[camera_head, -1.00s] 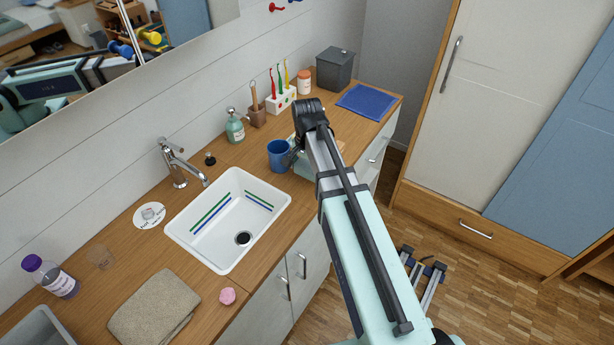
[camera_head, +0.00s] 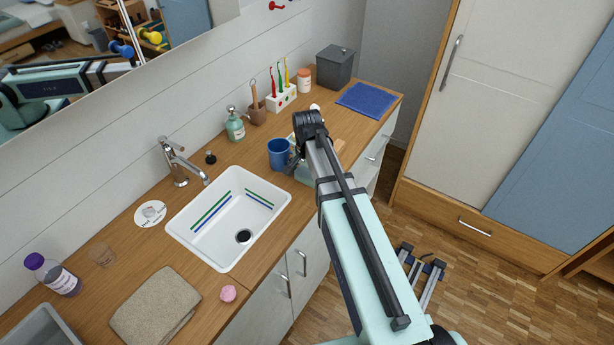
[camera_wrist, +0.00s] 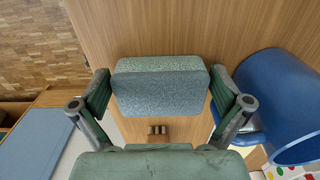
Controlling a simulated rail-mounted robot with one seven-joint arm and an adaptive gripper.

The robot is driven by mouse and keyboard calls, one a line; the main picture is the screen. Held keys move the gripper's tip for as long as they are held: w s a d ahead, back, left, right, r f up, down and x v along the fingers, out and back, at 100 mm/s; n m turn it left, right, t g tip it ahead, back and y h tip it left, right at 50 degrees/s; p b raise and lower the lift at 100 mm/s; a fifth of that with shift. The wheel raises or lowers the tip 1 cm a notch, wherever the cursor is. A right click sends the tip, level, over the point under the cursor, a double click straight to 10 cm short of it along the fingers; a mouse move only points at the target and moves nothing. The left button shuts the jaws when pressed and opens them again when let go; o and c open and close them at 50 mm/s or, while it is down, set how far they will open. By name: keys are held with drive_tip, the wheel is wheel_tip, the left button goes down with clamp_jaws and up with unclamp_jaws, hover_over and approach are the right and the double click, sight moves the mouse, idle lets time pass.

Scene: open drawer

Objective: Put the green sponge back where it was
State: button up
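The sponge (camera_wrist: 160,90) is centred in the wrist view, a block with a speckled green strip along its far side and a blue-grey face towards me. My gripper (camera_wrist: 161,85) has one finger at each short end, and both fingertips appear to touch it. The wooden counter (camera_wrist: 190,28) lies behind it; I cannot tell whether the sponge rests on it or is just above. In the head view, my gripper is over the counter's front part, right of the blue cup (camera_head: 279,154), and my arm hides the fingertips and sponge.
The blue cup (camera_wrist: 275,100) stands close to my right finger in the wrist view. A toothbrush holder (camera_head: 282,98), a brown pot (camera_head: 257,115), a soap bottle (camera_head: 235,127) and a blue cloth (camera_head: 366,98) are around. The sink (camera_head: 215,225) lies left, with a pink item (camera_head: 228,294) near it.

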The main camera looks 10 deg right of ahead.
sight(307, 175)
wheel_tip(307, 175, up, 12)
drive_tip(key=b, duration=0.3)
drive_tip(key=shift+r, duration=0.2)
idle(0.5)
drive_tip(key=s+d+f+m+t+h+b, duration=0.1)
drive_tip(key=d+f+b, duration=0.1)
drive_tip(key=d+f, duration=1)
drive_tip(key=d+f+m+h+b, duration=0.1)
drive_tip(key=d+f+h+b, duration=0.15)
drive_tip(key=d+f, duration=0.9)
drive_tip(key=s+a+f+n+g+y+p, duration=0.1)
drive_tip(key=s+a+f+n+g, duration=0.15)
drive_tip(key=s+a+f, duration=0.45)
drive_tip(key=s+a+f+n+g+y+p, duration=0.1)
drive_tip(key=s+a+f+n+y, duration=0.2)
drive_tip(key=s+f, duration=0.55)
drive_tip(key=s+a+f+n+g, duration=0.1)
drive_tip(key=s+a, duration=0.3)
drive_tip(key=s, duration=0.4)
drive_tip(key=s+a+f+n+g+p, duration=0.1)
drive_tip(key=s+a+f, duration=0.3)
drive_tip(key=s, duration=0.5)
drive_tip(key=s+a+f+n+g+p, duration=0.1)
drive_tip(key=s+a+f+n+g, duration=0.1)
drive_tip(key=s, duration=0.7)
drive_tip(key=shift+a+f+n, duration=0.4)
drive_tip(key=shift+a+n, duration=0.35)
drive_tip(key=shift+a, duration=0.35)
